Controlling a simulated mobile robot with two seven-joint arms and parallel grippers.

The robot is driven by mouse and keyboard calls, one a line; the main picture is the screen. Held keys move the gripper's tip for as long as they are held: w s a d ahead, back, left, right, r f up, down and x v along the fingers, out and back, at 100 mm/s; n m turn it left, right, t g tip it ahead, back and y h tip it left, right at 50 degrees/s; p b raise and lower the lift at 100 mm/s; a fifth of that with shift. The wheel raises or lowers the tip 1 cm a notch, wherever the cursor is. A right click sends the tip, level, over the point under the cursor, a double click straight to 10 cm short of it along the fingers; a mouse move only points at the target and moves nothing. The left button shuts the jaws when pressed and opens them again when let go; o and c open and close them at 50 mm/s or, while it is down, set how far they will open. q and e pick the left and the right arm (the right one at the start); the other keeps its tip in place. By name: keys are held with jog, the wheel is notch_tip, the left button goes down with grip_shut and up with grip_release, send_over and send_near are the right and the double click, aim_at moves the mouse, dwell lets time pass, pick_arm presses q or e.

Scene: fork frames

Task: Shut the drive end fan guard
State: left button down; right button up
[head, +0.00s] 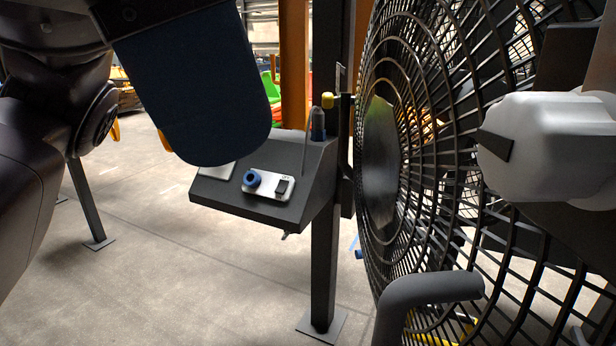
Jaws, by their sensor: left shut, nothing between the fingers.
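The fan guard (400,215) is a large round black wire grille with a solid dark disc at its middle. It fills the right side of the head view and is seen at a steep angle. A dark grey bent handle (430,289) shows at its lower edge. A pale grey lobed knob (550,143) shows in front of the grille at the far right. My left gripper (215,135), with a dark blue rounded finger, is at the upper left, shut and empty. It is apart from the guard. My right gripper is not in view.
A dark control box (245,203) with a blue knob and a switch is on a black post (325,255) between my left gripper and the guard. Another post (85,205) stands at left. Concrete floor (180,280) is open at lower left.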

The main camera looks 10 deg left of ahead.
pick_arm(q)
send_near(379, 327)
notch_tip(379, 327, down, 3)
jog(key=a, duration=0.3)
jog(key=shift+w+d+f+b, duration=0.1)
jog(key=shift+d+f, duration=0.05)
jog(key=shift+d, duration=0.5)
jog(key=shift+w+d+f+b, duration=0.15)
jog(key=shift+d+f, duration=0.05)
jog(key=shift+d, duration=0.45)
jog(key=shift+w+d+f+b, duration=0.1)
jog(key=shift+d+f, duration=0.05)
jog(key=shift+d, duration=0.5)
jog(key=shift+d, duration=0.1)
